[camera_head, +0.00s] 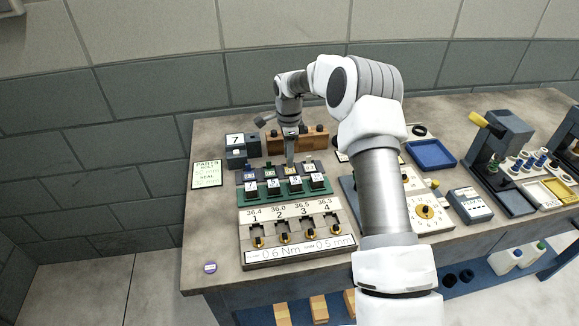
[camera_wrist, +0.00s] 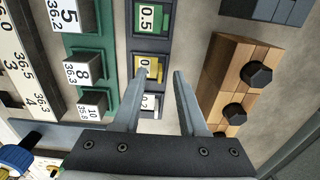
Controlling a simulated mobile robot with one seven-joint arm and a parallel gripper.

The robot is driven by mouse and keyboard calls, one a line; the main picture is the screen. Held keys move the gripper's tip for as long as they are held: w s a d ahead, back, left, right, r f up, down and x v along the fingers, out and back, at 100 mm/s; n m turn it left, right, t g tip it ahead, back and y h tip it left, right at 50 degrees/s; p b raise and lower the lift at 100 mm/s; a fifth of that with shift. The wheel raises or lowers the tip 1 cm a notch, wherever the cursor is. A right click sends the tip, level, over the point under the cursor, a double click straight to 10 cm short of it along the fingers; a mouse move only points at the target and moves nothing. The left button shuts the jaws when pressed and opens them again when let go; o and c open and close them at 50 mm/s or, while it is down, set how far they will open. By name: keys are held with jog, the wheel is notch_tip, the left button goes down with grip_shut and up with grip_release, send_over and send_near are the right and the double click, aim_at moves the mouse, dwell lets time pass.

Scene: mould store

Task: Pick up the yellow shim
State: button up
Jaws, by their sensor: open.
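The yellow shim (camera_wrist: 149,66) lies in a compartment of the dark shim tray (camera_wrist: 168,32), between a green shim marked 0.5 (camera_wrist: 147,18) and a white shim marked 0.2 (camera_wrist: 149,103). My gripper (camera_wrist: 160,74) is open and empty, pointing down over the tray. In the wrist view the yellow shim shows near the left fingertip, which hides part of its edge. The right finger is over the tray's edge side. In the head view my gripper (camera_head: 290,162) is above the tray, just over the yellow shim (camera_head: 291,171). I cannot tell the exact height gap.
A green rack (camera_head: 263,193) of numbered dark blocks stands in front of the tray. A wooden block with dark knobs (camera_wrist: 227,85) stands close behind it. A slotted gauge board (camera_head: 297,225) lies at the front, and a grey box marked 7 (camera_head: 236,157) stands left.

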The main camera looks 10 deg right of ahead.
jog(key=shift+f, duration=0.25)
jog(key=shift+c, duration=0.4)
grip_shut()
jog(key=shift+r, duration=0.15)
notch_tip(320, 180, up, 4)
jog(key=shift+r, duration=0.2)
jog(key=w+d+r, duration=0.1)
jog(key=d+r, duration=0.5)
jog(key=d, duration=0.5)
jog(key=shift+w+d+r, duration=0.2)
jog(key=shift+w+d, duration=0.05)
jog(key=shift+d, duration=0.1)
